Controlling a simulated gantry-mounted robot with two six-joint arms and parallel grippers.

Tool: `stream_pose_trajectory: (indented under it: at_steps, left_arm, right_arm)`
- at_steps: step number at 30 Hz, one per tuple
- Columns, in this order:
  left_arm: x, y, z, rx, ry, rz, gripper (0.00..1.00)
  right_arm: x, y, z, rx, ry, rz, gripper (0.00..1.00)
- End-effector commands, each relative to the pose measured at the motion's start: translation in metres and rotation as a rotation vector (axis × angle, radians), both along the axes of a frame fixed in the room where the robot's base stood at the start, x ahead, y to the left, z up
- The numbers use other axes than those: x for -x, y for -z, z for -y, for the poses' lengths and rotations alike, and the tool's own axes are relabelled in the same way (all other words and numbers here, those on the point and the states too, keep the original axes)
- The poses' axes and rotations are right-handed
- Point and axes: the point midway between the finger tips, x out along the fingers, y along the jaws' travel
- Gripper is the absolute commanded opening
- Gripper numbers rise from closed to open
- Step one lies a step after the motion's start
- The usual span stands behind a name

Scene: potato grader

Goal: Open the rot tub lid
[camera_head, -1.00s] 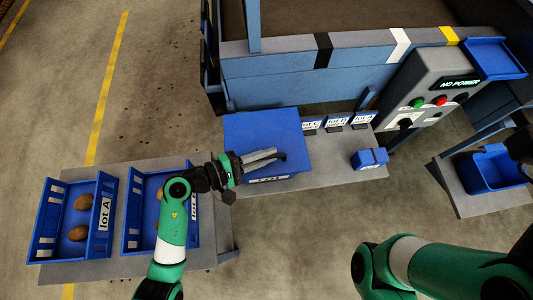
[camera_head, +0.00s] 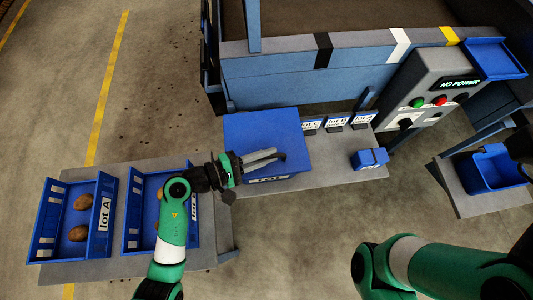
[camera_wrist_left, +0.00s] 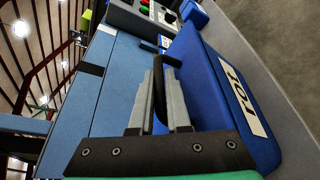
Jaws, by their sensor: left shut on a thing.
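The rot tub (camera_head: 262,160) is a blue box with a flat blue lid on the grey bench, and the lid lies closed on top. In the left wrist view the tub (camera_wrist_left: 215,95) carries a white label reading "rot" on its side. A dark handle (camera_wrist_left: 159,95) shows at the lid.
Two blue crates with potatoes, one labelled lot A (camera_head: 105,215), stand on the left bench. Lot cards (camera_head: 338,124) and a small blue box (camera_head: 369,158) sit right of the tub. A control panel (camera_head: 435,100) reads "NO POWER". A blue tub (camera_head: 493,170) stands far right.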

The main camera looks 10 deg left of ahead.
Motion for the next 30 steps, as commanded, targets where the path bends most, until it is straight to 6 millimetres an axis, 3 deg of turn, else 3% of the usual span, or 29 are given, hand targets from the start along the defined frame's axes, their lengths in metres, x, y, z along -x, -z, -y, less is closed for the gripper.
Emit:
stream_pose_trajectory:
  at_steps: [8, 21, 30]
  left_arm:
    - [-0.002, -0.013, -0.001, 0.015, 0.001, -0.04, 0.0]
    - [-0.022, -0.061, -0.008, 0.115, 0.001, -0.304, 0.0]
    - [-0.041, -0.082, -0.015, 0.185, 0.001, -0.487, 0.0]
  right_arm:
    - [0.0, -0.016, 0.0, 0.0, 0.0, 0.0, 0.35]
    - [0.0, -0.081, 0.0, 0.0, 0.0, 0.0, 0.35]
    - [0.0, -0.099, 0.0, 0.0, 0.0, 0.0, 0.35]
